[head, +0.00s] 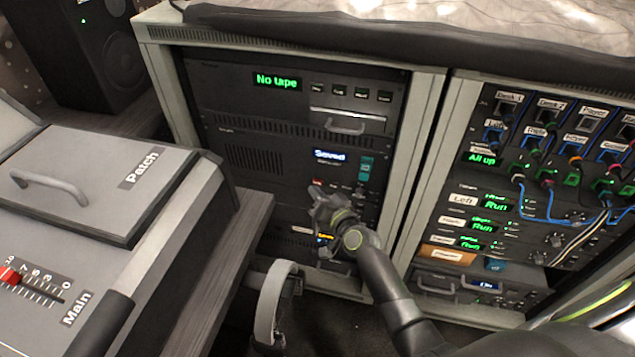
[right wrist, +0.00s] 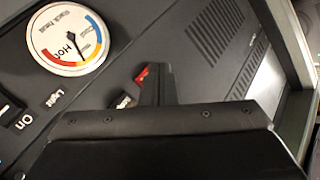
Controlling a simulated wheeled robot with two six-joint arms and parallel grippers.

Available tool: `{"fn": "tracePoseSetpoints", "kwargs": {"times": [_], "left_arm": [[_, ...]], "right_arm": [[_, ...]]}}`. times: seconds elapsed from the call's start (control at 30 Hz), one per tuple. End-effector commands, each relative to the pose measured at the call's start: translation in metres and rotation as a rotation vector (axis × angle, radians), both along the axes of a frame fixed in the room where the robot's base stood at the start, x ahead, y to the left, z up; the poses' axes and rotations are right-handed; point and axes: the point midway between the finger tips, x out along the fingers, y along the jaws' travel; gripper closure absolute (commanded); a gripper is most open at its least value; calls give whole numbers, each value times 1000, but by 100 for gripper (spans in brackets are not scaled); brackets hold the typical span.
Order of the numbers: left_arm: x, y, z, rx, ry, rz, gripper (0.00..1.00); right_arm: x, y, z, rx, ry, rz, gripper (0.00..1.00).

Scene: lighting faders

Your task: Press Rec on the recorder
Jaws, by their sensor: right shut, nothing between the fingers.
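The recorder (head: 255,160) is a dark unit in the left rack, with a lit display (head: 329,155) reading "Saved". A small red button (head: 318,182) sits below that display, with a row of small controls beside it. My right gripper (head: 322,196) is shut and empty, close in front of the panel just below the red button. In the right wrist view, a red piece (right wrist: 142,74) shows right beside the dark fingertips (right wrist: 156,82). A white label near it is too blurred to read. I cannot tell whether the fingers touch the button. My left gripper is out of view.
A "No tape" unit (head: 290,98) sits above the recorder. A round "Hot" gauge (right wrist: 68,38) and an "On" switch (right wrist: 10,115) show in the right wrist view. A patched rack (head: 545,180) stands right; a "Main" fader desk (head: 40,290) and a pale curved band (head: 270,305) are nearer.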

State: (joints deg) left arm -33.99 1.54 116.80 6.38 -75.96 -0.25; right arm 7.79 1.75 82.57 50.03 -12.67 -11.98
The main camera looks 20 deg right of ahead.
Motion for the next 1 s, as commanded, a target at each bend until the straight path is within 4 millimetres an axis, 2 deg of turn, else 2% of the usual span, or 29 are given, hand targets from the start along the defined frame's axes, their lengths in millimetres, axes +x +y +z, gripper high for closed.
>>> {"fn": "tracePoseSetpoints", "kwargs": {"times": [0.67,1.0], "left_arm": [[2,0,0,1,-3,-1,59],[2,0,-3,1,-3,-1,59]], "right_arm": [[0,0,0,0,0,0,100],[7,-5,0,1,0,0,100]]}}
